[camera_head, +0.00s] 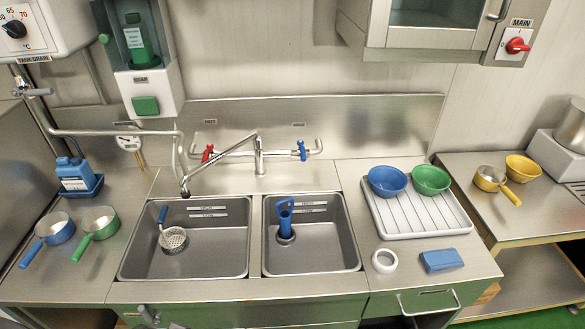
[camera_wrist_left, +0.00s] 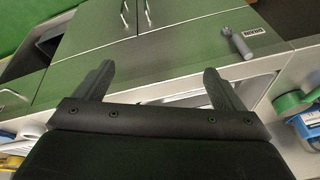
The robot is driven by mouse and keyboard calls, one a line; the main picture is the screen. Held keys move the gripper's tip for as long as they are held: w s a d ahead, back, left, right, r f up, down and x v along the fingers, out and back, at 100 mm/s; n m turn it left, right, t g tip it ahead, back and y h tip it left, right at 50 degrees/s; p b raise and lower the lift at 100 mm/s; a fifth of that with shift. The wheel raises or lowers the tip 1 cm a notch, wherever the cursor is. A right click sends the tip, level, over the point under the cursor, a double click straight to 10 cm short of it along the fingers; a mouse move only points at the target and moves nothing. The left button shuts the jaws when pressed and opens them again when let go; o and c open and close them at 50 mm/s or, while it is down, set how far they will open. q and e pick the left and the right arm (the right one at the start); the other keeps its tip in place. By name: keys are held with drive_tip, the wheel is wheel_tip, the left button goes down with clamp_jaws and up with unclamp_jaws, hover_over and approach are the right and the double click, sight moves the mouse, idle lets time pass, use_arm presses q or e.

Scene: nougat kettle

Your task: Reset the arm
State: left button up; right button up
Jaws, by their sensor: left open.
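My left gripper (camera_wrist_left: 154,85) shows in the left wrist view with its two dark fingers spread wide apart and nothing between them. It hangs in front of a cabinet front with green-tinted metal doors (camera_wrist_left: 100,45). Neither of my grippers is in the head view, and my right gripper is in no view.
A double sink (camera_head: 185,262) holds a blue-handled strainer (camera_head: 172,238) and a blue plug (camera_head: 285,220). Blue (camera_head: 388,180) and green (camera_head: 431,179) bowls stand on a white drainboard (camera_head: 420,212). Blue (camera_head: 54,228) and green (camera_head: 98,222) handled pans stand left.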

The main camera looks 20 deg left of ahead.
use_arm(q)
wheel_tip(320, 180, down, 30)
drive_tip(key=a+g+b, duration=0.1)
drive_tip(key=a+b, duration=0.1)
drive_tip(key=b, duration=0.5)
drive_tip(key=s+d+f+b, duration=0.1)
drive_tip(key=s+f+b, duration=0.2)
drive_tip(key=s+f, duration=0.4)
drive_tip(key=s+d+f+g+b, duration=0.1)
drive_tip(key=s+f+b, duration=0.2)
drive_tip(key=s+f, duration=0.5)
wheel_tip(320, 180, down, 8)
drive_tip(key=shift+s+r+h, duration=0.1)
drive_tip(key=shift+s+h, duration=0.15)
drive_tip(key=shift+h, duration=0.15)
